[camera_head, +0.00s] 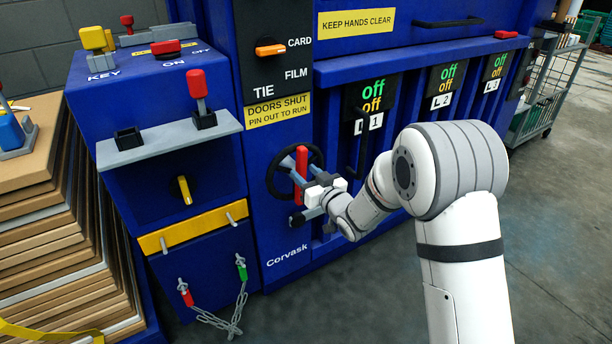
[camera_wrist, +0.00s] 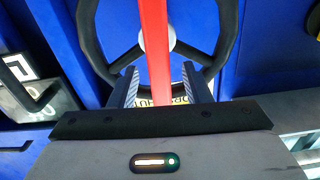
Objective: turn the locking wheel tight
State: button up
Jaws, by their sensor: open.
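In the wrist view the black rim (camera_wrist: 88,45) and the red bar (camera_wrist: 154,40) fill the upper middle. My gripper (camera_head: 310,186) is at the wheel's lower right. In the wrist view my open gripper (camera_wrist: 163,90) has one finger on each side of the red bar, with gaps between. The bar's near end is partly hidden by my gripper.
Left of the wheel, a grey shelf (camera_head: 160,143) with a red-handled lever (camera_head: 198,95) sticks out. Hanging chains (camera_head: 225,322) are below it. A black vertical handle (camera_head: 364,140) is to the right. Stacked cardboard (camera_head: 50,240) stands at far left, and open floor (camera_head: 560,220) lies at right.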

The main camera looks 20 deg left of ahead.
jog(key=shift+w+a, duration=0.15)
jog(key=shift+a, duration=0.1)
grip_shut()
dwell(0.3)
